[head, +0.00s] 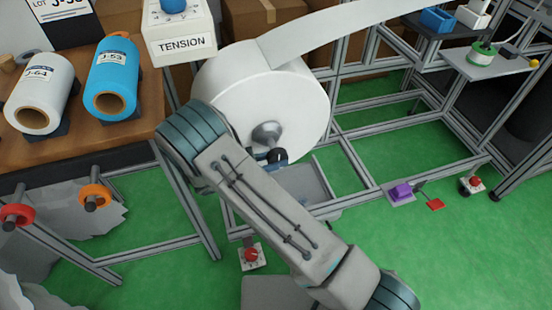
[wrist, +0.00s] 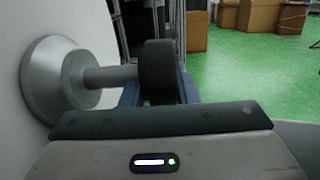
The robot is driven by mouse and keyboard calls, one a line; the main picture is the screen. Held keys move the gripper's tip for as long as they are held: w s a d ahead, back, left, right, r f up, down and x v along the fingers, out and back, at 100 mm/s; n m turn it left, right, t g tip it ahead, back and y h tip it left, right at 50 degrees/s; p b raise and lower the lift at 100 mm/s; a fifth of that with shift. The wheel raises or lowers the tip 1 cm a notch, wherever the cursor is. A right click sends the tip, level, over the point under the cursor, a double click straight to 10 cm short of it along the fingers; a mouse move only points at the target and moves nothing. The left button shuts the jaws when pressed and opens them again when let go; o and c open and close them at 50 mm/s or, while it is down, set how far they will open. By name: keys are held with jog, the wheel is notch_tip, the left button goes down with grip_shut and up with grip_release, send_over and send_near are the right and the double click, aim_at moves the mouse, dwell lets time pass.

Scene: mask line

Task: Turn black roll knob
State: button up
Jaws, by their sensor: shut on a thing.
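The black roll knob (wrist: 157,72) sits at the end of a grey metal shaft in the wrist view. The shaft runs from a grey hub (wrist: 60,75) on the face of the white roll (wrist: 20,120). My gripper (wrist: 160,92) is shut on the knob, with a bluish finger on each side of it. In the head view the large white roll (head: 230,95) hangs in the frame, with its grey hub (head: 266,132) facing me. My gripper (head: 277,157) shows there as a small dark-blue part beside the hub.
A tension box (head: 180,43) with a blue dial stands upper left. A white roll (head: 38,95) and a blue roll (head: 112,75) lie on the wooden bench. Red (head: 16,214) and orange (head: 95,196) knobs stick out below. A red button box (head: 250,255) is near the green floor.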

jog(key=o, duration=0.9)
jog(key=shift+s+d+f, duration=0.1)
jog(key=shift+s+f, duration=0.05)
jog(key=shift+s, duration=0.1)
jog(key=shift+w, duration=0.1)
